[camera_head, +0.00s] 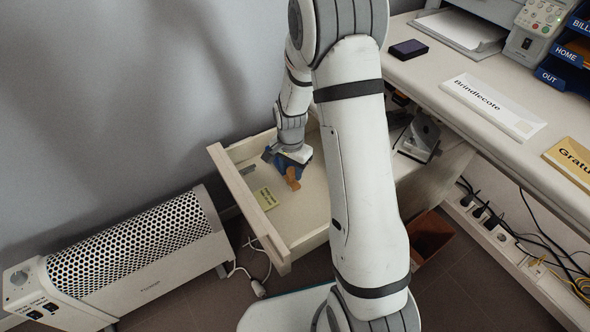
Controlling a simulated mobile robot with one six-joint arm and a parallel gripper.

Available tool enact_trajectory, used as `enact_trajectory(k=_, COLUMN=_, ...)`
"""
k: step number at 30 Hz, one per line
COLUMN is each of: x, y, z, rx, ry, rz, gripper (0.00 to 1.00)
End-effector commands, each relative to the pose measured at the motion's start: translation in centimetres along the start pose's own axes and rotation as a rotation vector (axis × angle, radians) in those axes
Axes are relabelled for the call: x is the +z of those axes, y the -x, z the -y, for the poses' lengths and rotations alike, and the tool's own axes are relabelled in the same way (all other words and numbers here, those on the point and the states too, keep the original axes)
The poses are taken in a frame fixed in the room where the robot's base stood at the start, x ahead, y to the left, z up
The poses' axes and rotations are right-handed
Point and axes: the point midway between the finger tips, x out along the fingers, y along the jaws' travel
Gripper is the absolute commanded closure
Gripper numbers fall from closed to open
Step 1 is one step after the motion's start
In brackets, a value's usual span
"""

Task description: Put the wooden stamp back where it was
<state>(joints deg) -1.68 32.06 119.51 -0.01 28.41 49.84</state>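The wooden stamp (292,179) is an orange-brown piece at the tip of my gripper (281,166). My gripper has blue fingers, points down and appears shut on the stamp; the exact contact is small in view. Both are over the inside of an open pale wooden drawer (302,241), near its middle. I cannot tell whether the stamp touches the drawer floor. A yellow-green note (265,198) lies flat in the drawer, left of the stamp. My arm hides the drawer's right part.
A dark ink pad (408,49) lies on the desk (440,72), beside a paper tray (462,32). A heater (130,250) stands at the left. A brown bin (432,235) is below the desk.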

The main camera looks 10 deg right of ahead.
Motion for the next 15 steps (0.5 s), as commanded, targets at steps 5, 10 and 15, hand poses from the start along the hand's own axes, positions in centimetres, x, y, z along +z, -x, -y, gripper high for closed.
enact_trajectory(k=5, x=0.0, y=4.7, z=0.1, rx=-0.003, ry=0.000, rz=-0.003, gripper=0.64)
enact_trajectory(k=10, x=0.0, y=7.8, z=0.1, rx=-0.003, ry=0.000, rz=-0.002, gripper=0.64)
enact_trajectory(k=15, x=0.0, y=9.4, z=0.0, rx=-0.001, ry=0.001, rz=-0.001, gripper=0.64)
